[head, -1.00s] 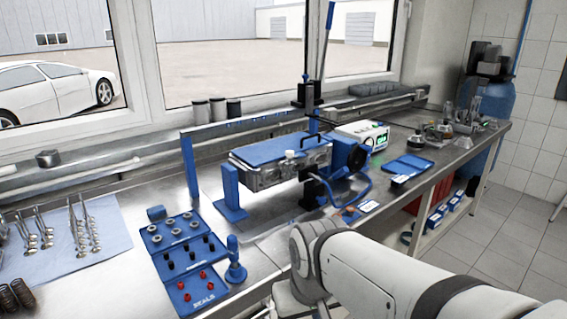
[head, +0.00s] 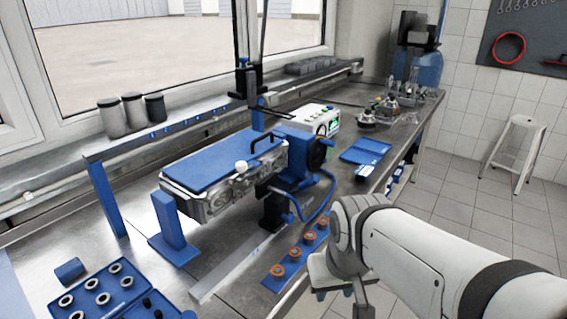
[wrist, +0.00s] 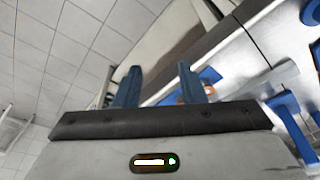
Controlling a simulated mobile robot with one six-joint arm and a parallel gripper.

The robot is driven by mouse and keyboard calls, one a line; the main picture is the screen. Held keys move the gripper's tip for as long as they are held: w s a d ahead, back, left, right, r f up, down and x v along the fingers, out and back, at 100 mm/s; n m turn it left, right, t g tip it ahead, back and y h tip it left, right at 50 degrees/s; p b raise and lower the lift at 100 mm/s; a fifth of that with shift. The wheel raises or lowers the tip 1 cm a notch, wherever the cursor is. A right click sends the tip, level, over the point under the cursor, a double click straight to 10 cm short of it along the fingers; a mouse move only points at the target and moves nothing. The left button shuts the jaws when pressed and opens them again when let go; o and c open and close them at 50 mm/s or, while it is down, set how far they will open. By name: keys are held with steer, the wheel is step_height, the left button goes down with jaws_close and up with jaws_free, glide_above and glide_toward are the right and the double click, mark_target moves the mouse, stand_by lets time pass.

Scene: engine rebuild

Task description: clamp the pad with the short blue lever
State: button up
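A grey metal cylinder head (head: 222,197) sits in a blue fixture mid-bench in the head view, with a flat blue pad (head: 205,158) along its top. A black bar handle (head: 265,141) stands at the pad's right end, and a white knob (head: 241,167) is at its front edge. A blue block (head: 290,163) with a black round part stands at the right end. I cannot tell which part is the short blue lever. My gripper is at the bench's front edge, apart from the fixture. In the wrist view its two blue fingers (wrist: 160,86) are apart, with nothing between them.
Copper-coloured rings stand on a blue strip (head: 283,282) at the front edge. A blue hose (head: 322,205) loops right of the fixture. A blue tray of parts (head: 112,290) lies front left. A white meter (head: 314,119) stands behind.

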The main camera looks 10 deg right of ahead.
steer(key=shift+o, duration=0.5)
steer(key=shift+w+f, duration=0.1)
steer(key=shift+w, duration=0.05)
steer(key=w+a+f+m+g+y, duration=0.25)
steer(key=a+m+y, duration=0.25)
steer(key=m+y, duration=0.3)
steer(key=m+t+y, duration=0.3)
steer(key=m+t, duration=1.1)
steer(key=m, duration=0.8)
glide_toward(309, 183)
steer(key=w+a+f, duration=0.1)
steer(key=w, duration=0.2)
steer(key=x, duration=0.8)
steer(key=shift+c, duration=0.4)
